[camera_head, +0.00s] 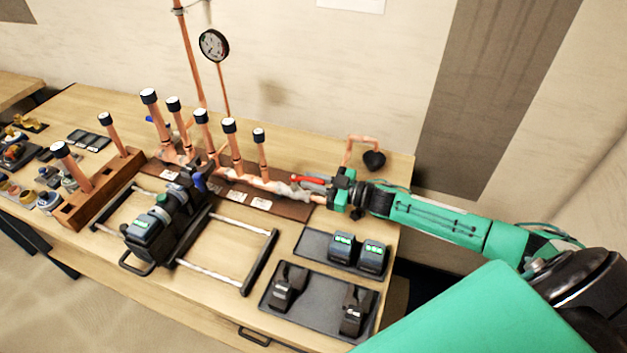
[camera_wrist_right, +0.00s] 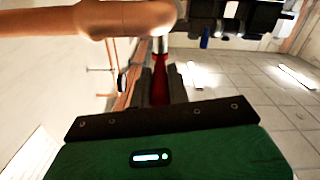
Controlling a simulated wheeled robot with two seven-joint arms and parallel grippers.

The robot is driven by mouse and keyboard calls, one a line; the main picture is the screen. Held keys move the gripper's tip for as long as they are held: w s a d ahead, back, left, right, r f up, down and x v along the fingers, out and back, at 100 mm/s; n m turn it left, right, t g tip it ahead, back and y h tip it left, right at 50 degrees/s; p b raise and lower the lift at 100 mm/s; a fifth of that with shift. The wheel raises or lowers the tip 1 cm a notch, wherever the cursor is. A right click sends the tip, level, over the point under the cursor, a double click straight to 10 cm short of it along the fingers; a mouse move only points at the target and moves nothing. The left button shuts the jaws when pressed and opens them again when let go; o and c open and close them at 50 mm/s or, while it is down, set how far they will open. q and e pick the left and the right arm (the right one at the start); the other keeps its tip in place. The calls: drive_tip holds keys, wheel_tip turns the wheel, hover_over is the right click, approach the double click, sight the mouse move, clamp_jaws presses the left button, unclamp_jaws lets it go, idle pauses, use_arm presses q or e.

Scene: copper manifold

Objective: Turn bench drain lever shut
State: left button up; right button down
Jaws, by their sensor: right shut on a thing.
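The drain lever (camera_head: 309,180) is red and sits at the right end of the horizontal copper manifold pipe (camera_head: 262,184). In the head view it lies roughly along the pipe. My right gripper (camera_head: 328,184) reaches it from the right and hides its outer end. In the right wrist view the red lever (camera_wrist_right: 160,88) stands between the dark fingers of the right gripper (camera_wrist_right: 162,84), which are shut on it. A copper pipe (camera_wrist_right: 100,20) crosses just beyond the fingertips there. The valve body is mostly hidden. My left gripper is not in view.
Several capped copper risers (camera_head: 229,145) stand left of the lever. A pressure gauge (camera_head: 213,45) hangs behind. A black and green tool (camera_head: 155,225) rests at the front. Dark trays (camera_head: 322,307) with batteries and chargers lie below my right arm. A bent copper pipe (camera_head: 361,140) stands behind the gripper.

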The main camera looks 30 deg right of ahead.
drive_tip(key=shift+s+a+r+m+t+h+p, duration=0.15)
drive_tip(key=shift+s+a+m+t+h+p, duration=0.15)
drive_tip(key=shift+m+t+h+p, duration=0.25)
drive_tip(key=shift+s+a+m+t+h+p, duration=0.15)
drive_tip(key=shift+m+t+h, duration=0.25)
drive_tip(key=shift+h, duration=0.25)
drive_tip(key=shift+w+a+m+t+h+p, duration=0.15)
drive_tip(key=shift+m+t+h, duration=0.1)
drive_tip(key=shift+m+h, duration=0.3)
drive_tip(key=shift+s, duration=0.1)
drive_tip(key=c, duration=1.3)
unclamp_jaws()
drive_tip(key=shift+c, duration=0.2)
drive_tip(key=shift+d, duration=0.1)
